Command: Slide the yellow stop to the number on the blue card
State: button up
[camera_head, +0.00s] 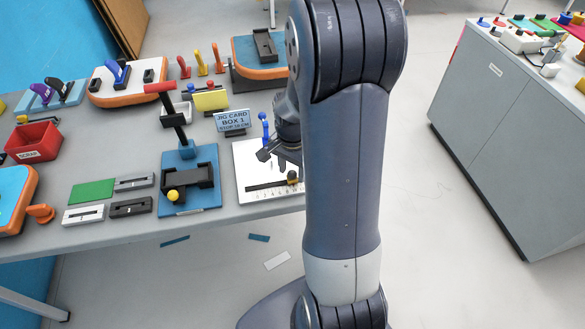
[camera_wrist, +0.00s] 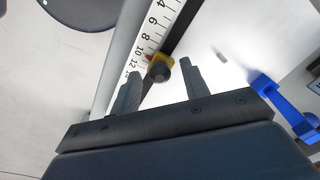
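The blue card (camera_head: 233,122) stands upright on the table and reads "JIG CARD BOX 1" with a small stop line in cm; its number is too small to read surely. The yellow stop (camera_wrist: 158,67), with a black knob, sits on a dark rail (camera_wrist: 182,28) beside a white scale (camera_wrist: 150,30). It is close to the 10 mark, exact reading unclear. In the head view the stop (camera_head: 292,177) is at the rail's right, partly beside my arm. My gripper (camera_wrist: 160,80) is open, one finger on each side of the stop, with gaps visible; contact is unclear.
A blue-handled part (camera_head: 265,127) stands on the white board (camera_head: 250,160) behind my gripper. A blue fixture (camera_head: 190,192) with a black lever (camera_head: 172,112) is to the left. My arm hides the table's right end. Strips lie on the floor.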

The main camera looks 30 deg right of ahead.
aim_at(292, 171)
notch_tip(292, 171, up, 11)
dwell(0.7)
jog(key=shift+f, duration=0.2)
notch_tip(292, 171, down, 11)
jog(key=shift+s+d+r, duration=0.15)
jog(key=shift+d+r, duration=0.05)
jog(key=shift+d, duration=0.35)
jog(key=shift+d+r, duration=0.15)
jog(key=shift+r, duration=0.6)
jog(key=shift+f, duration=0.15)
